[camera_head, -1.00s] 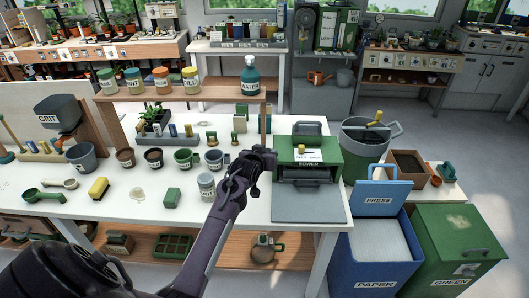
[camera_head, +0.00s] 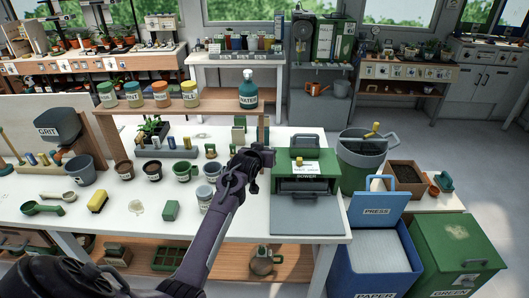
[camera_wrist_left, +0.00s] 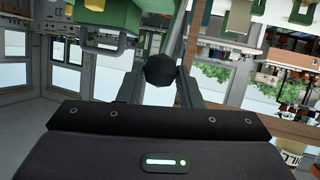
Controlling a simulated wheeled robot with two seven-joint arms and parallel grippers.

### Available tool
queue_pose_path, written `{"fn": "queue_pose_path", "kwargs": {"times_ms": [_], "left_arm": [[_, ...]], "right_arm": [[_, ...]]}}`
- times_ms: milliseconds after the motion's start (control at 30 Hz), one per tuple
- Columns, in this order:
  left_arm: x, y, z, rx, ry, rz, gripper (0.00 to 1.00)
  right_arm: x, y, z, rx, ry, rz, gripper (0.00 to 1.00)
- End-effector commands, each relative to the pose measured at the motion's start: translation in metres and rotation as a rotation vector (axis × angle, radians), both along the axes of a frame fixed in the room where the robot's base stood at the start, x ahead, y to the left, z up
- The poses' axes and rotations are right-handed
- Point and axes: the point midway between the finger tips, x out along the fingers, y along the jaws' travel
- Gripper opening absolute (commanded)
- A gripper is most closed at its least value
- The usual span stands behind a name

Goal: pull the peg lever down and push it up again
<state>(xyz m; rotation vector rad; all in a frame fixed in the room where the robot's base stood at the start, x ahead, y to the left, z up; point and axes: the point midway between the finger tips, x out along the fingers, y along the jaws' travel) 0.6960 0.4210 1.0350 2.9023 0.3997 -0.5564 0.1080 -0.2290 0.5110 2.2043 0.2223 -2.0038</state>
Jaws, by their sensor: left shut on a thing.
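The green machine (camera_head: 321,158) stands at the right end of the white bench, with a label on its front and a grey tray before it. My left gripper (camera_head: 264,156) is at the machine's left side. In the left wrist view my left gripper (camera_wrist_left: 160,80) is shut on the dark round knob of the peg lever (camera_wrist_left: 160,67). In the head view the gripper hides the lever, so its angle cannot be told there. My right gripper is in neither view.
Mugs, dark pots and a green block (camera_head: 171,210) stand on the bench left of my arm. A wooden shelf (camera_head: 205,99) with jars and a water bottle (camera_head: 248,90) stands behind. Blue (camera_head: 374,240) and green (camera_head: 457,250) bins are at right.

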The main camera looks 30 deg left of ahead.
Motion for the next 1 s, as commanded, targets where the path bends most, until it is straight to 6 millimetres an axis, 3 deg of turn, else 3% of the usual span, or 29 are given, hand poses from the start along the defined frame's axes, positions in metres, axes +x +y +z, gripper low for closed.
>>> {"fn": "queue_pose_path", "kwargs": {"times_ms": [33, 67, 200, 567, 1000], "left_arm": [[0.003, 0.005, 0.014, 0.009, -0.027, 0.007, 0.0], [0.003, 0.005, 0.014, 0.009, -0.027, 0.007, 0.33], [0.002, 0.004, 0.011, 0.007, -0.021, 0.006, 0.51], [-0.001, 0.001, 0.006, 0.003, -0.012, 0.003, 0.53], [-0.053, -0.011, 0.026, 0.004, -0.014, 0.004, 0.53]], "right_arm": [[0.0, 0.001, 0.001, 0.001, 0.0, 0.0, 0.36], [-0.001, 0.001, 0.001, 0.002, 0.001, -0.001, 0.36], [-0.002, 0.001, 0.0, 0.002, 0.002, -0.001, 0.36], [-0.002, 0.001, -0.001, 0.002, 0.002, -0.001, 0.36], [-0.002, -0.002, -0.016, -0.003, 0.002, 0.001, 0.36]]}}
